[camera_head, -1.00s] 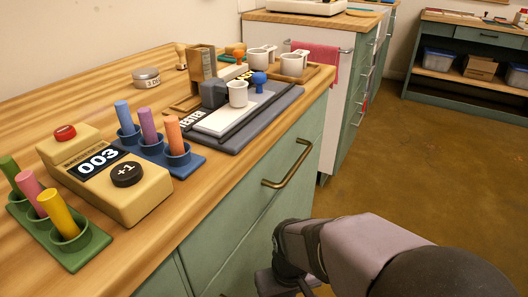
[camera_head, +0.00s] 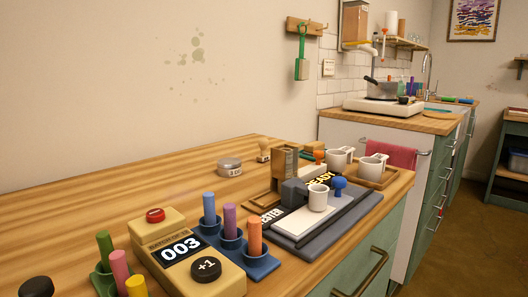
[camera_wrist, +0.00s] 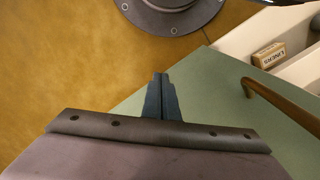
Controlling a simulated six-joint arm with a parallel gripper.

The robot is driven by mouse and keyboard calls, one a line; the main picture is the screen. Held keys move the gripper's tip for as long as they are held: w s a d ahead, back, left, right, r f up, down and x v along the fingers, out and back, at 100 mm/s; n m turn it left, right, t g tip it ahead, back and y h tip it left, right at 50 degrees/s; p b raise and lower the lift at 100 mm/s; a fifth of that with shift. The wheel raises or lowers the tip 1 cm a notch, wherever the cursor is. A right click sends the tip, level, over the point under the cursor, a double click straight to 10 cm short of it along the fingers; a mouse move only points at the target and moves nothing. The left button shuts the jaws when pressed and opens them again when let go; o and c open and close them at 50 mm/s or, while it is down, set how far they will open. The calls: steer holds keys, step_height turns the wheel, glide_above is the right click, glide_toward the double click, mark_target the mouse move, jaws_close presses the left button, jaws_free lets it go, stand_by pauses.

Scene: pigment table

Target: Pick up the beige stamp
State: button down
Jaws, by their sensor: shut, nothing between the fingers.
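The beige stamp (camera_head: 263,150) is small in the head view. It stands upright near the back edge of the wooden table, right of a round tin and left of the wooden block holder. Its knob is pale wood. My gripper (camera_wrist: 160,98) shows only in the wrist view. Its dark fingers are together and empty, above the floor and a green cabinet front, away from the stamp. The stamp is not in the wrist view.
The counter (camera_head: 182,266) and pigment sticks stand in front. The left rear tabletop is clear. A brass handle (camera_wrist: 283,112) juts near my gripper.

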stand_by(0.4)
steer(key=c, duration=1.7)
jaws_free()
